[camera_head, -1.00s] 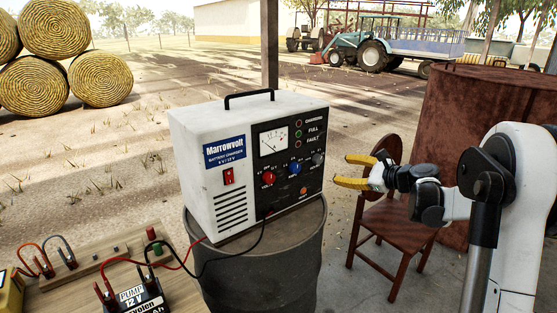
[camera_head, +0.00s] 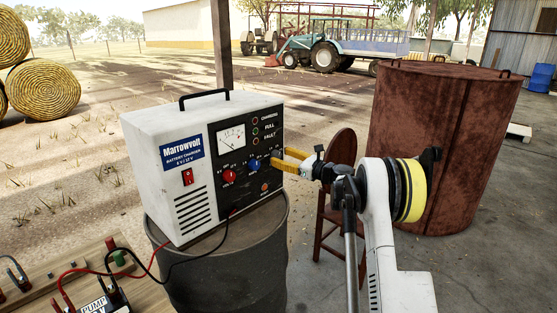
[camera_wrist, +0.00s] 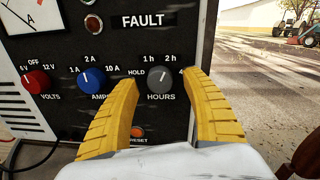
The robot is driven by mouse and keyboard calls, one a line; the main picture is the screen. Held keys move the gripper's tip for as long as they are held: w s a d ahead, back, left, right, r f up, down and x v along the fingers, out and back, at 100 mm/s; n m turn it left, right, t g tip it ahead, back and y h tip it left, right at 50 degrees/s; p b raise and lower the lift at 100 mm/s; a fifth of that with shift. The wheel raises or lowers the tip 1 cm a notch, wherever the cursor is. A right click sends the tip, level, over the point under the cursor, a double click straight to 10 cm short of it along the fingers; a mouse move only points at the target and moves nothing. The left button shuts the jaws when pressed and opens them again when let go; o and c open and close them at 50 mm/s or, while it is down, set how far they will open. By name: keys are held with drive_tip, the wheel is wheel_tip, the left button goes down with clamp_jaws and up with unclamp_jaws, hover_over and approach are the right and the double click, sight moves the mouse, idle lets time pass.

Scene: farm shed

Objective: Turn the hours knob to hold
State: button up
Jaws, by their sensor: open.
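The battery charger (camera_head: 190,215) is a white box with a black front panel, standing on a dark drum. Its grey hours knob (camera_wrist: 161,79) shows in the wrist view, with HOLD marked at its left and 1 h and 2 h above.
The blue amps knob (camera_wrist: 92,80) is close left of my left finger, and the red volts knob (camera_wrist: 36,82) is farther left. An orange reset button (camera_wrist: 137,131) lies below. A wooden chair (camera_head: 341,190) and a rusty tank (camera_head: 440,150) stand right of the charger.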

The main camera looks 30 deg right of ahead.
drive_tip(key=shift+w+a, duration=0.35)
drive_tip(key=shift+w, duration=0.3)
drive_tip(key=c, duration=1.2)
